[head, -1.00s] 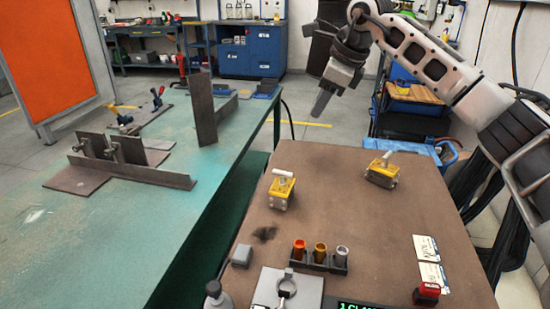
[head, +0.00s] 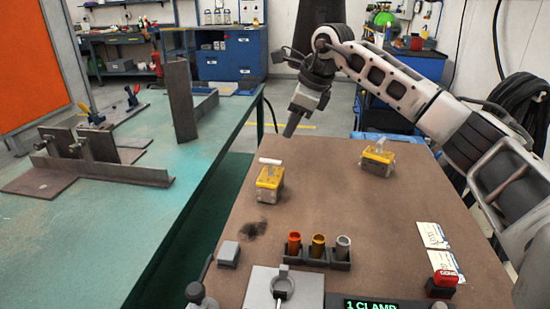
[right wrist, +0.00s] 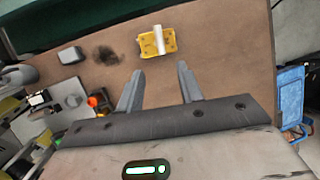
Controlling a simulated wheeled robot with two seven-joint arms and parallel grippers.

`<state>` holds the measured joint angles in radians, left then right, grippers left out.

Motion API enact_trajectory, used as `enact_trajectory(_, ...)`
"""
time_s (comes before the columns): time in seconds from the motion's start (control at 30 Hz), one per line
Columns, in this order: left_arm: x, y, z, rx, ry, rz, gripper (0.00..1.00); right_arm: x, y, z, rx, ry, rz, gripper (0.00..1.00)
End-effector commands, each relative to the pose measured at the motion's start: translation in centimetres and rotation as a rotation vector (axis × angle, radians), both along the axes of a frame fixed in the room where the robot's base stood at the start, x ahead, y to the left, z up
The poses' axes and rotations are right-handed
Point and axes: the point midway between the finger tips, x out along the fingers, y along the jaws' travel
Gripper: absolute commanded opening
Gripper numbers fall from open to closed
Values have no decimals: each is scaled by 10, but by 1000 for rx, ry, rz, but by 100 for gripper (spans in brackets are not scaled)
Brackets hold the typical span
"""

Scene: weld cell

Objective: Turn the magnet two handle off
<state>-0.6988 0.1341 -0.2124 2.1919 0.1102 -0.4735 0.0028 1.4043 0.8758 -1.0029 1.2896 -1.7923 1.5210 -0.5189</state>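Two yellow magnet blocks with pale bar handles stand on the brown table. The left magnet (head: 269,178) has its white handle (head: 270,161) lying crosswise at its top. The right magnet (head: 376,164) has its handle sloping up to the right. I cannot read which is magnet two. My right gripper (head: 291,129) points down above the table's far part, beyond and above the left magnet, touching nothing. In the right wrist view my right gripper (right wrist: 158,88) is open and empty, and the left magnet (right wrist: 150,45) lies ahead of its fingertips. My left gripper is not in view.
The brown table (head: 330,205) also bears a rack (head: 318,258) with coloured cups, a grey block (head: 228,254), a red button (head: 444,279) and white cards (head: 436,250). A green bench (head: 110,220) with steel plates stands to the left. The table around the magnets is clear.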

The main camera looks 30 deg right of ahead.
Motion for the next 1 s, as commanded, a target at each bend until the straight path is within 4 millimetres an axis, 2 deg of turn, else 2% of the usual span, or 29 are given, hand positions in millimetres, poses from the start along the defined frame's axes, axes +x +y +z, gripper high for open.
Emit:
enact_trajectory(0.03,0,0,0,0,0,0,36,4,3,-12,1,6,1,37)
enact_trajectory(0.2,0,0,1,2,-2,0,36,19,9,-46,1,6,1,37)
enact_trajectory(0.5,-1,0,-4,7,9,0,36,41,17,-95,1,3,0,37)
enact_trajectory(0.7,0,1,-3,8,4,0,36,47,19,-109,0,1,1,37)
enact_trajectory(1.0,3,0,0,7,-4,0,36,48,20,-111,0,1,1,37)
